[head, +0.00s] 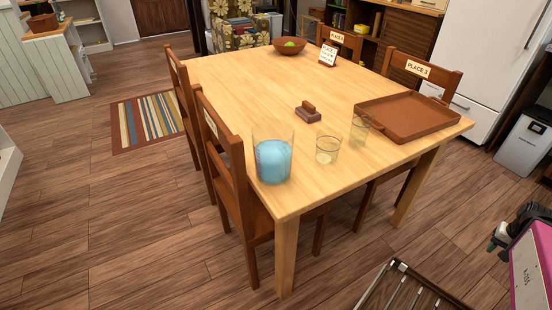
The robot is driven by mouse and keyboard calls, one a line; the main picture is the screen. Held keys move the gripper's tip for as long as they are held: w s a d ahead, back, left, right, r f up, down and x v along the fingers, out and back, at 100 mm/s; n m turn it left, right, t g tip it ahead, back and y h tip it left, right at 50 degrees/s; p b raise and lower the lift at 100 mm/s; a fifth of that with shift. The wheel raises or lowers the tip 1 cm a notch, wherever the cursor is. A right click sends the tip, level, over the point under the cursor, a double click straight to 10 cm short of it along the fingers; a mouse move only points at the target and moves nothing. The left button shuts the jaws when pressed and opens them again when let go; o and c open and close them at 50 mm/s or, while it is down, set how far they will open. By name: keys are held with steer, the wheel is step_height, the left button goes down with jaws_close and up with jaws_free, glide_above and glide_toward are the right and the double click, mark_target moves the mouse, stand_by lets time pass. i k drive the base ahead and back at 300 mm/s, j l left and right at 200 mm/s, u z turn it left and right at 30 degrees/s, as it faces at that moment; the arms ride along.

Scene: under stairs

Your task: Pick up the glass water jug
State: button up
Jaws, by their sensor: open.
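The glass water jug (272,158) is a clear, wide vessel with light blue contents in its lower part. It stands upright near the front left corner of the wooden table (235,85) in the head view. Two small clear glasses stand to its right, a nearer one (327,150) and a farther one (360,129). The jug stands apart from them. I cannot make out my gripper in this view.
A brown tray (408,133) lies on the table's right side. A small wooden block holder (308,112) is mid-table; a bowl (289,46) and sign (328,56) are at the back. Chairs (228,160) line the left side. A dark barred frame (403,268) lies at bottom right.

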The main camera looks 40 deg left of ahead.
mark_target(273, 140)
steer(key=u, duration=0.5)
steer(key=k+u, duration=0.1)
steer(key=u, duration=1.35)
steer(key=k+j+u, duration=0.1)
steer(key=u, duration=0.4)
